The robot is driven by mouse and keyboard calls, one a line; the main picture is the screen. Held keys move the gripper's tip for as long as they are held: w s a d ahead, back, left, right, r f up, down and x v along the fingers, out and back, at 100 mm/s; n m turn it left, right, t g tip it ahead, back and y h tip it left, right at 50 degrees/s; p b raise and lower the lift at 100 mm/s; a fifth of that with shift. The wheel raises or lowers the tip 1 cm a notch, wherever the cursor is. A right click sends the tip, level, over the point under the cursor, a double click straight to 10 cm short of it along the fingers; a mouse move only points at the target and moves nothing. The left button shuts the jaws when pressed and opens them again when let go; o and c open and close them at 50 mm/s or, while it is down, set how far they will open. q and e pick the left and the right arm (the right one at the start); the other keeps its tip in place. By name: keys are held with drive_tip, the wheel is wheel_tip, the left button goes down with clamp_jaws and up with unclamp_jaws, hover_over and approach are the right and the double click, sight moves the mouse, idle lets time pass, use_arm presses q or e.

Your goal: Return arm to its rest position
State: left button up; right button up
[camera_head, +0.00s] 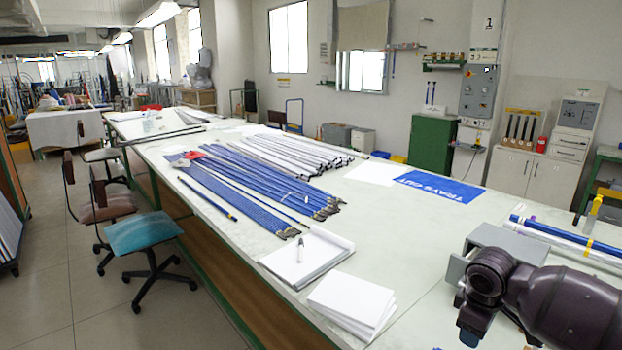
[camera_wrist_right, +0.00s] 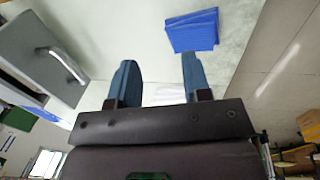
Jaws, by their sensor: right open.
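My right arm comes in at the lower right of the head view, over the near end of the long table (camera_head: 420,240). Its dark wrist is bent, and the right gripper (camera_head: 498,342) points down at the bottom edge, partly cut off. In the right wrist view the two blue fingers of the right gripper (camera_wrist_right: 160,80) stand wide apart with nothing held between them. My left gripper is not in view.
A grey box (camera_head: 505,236) stands close behind my right wrist; it has a handle in the wrist view (camera_wrist_right: 45,55). Blue rods (camera_head: 255,180), white rods (camera_head: 300,150), a paper stack (camera_head: 350,300) and a blue "TRAYS OUT" mat (camera_head: 440,187) lie on the table. A blue stack (camera_wrist_right: 192,32) shows beyond the fingers.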

drive_tip(key=shift+y, duration=0.7)
drive_tip(key=s+a+f, duration=0.4)
drive_tip(key=s+f, duration=0.1)
drive_tip(key=s+a+f, duration=0.2)
drive_tip(key=shift+s+a+f, duration=0.25)
drive_tip(key=shift+s+a, duration=0.05)
drive_tip(key=shift+s, duration=0.1)
drive_tip(key=s+a+f+y, duration=0.1)
drive_tip(key=s+a+f, duration=0.3)
drive_tip(key=s, duration=0.5)
drive_tip(key=s+d+r+m+t+h, duration=0.1)
drive_tip(key=s+d+m, duration=0.25)
drive_tip(key=s, duration=0.55)
drive_tip(key=s+d+r+m+t+h, duration=0.1)
drive_tip(key=s+d+m, duration=0.1)
drive_tip(key=s+m, duration=0.5)
drive_tip(key=w+f+n+t, duration=0.3)
drive_tip(key=w+f+t, duration=0.2)
drive_tip(key=f, duration=0.5)
drive_tip(key=shift+a+t+y, duration=0.3)
drive_tip(key=shift+t+y, duration=0.1)
drive_tip(key=shift+t, duration=1)
drive_tip(key=shift+r, duration=0.1)
